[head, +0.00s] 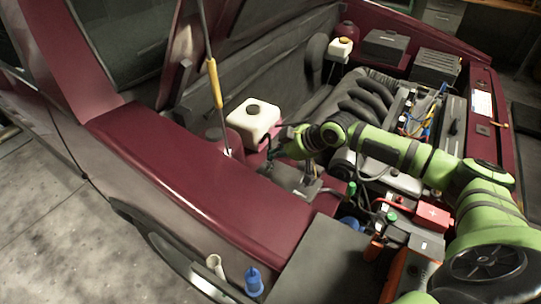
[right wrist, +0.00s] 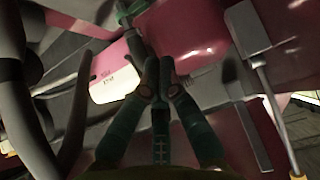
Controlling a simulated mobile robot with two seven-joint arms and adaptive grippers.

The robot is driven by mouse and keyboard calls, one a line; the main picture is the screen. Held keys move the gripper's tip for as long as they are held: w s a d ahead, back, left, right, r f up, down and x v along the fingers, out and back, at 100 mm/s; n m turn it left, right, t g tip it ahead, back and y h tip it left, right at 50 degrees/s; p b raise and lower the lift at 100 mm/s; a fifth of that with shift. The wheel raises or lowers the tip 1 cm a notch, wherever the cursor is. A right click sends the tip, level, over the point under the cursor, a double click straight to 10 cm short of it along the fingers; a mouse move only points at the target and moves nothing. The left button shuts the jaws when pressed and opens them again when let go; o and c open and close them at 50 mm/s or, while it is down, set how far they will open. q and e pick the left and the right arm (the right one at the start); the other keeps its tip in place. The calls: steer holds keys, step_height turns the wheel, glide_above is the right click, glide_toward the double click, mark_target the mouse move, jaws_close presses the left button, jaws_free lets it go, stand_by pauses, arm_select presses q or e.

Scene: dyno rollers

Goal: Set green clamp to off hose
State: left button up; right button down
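The engine bay's hoses and fittings show in the head view. A small green piece (right wrist: 130,12), which may be the green clamp, sits on a grey hose or rod at the top of the right wrist view. My right gripper (right wrist: 158,66) is below it, apart from it, with the fingertips close together and only a narrow gap between them. I see nothing held there. In the head view my right gripper (head: 274,146) is beside the white reservoir (head: 254,119) and is partly hidden by its own arm. My left gripper is out of view.
Green fittings (head: 352,188) (head: 392,217) stand near the red-topped battery (head: 431,214). A hood prop with a yellow grip (head: 214,84) rises left of the reservoir. The maroon fender (head: 190,165) borders the bay. In the wrist view, dark hoses (right wrist: 75,115) crowd the left side.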

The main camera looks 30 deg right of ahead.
steer(key=v, duration=0.6)
steer(key=shift+s+r, duration=0.15)
steer(key=shift+a, duration=0.1)
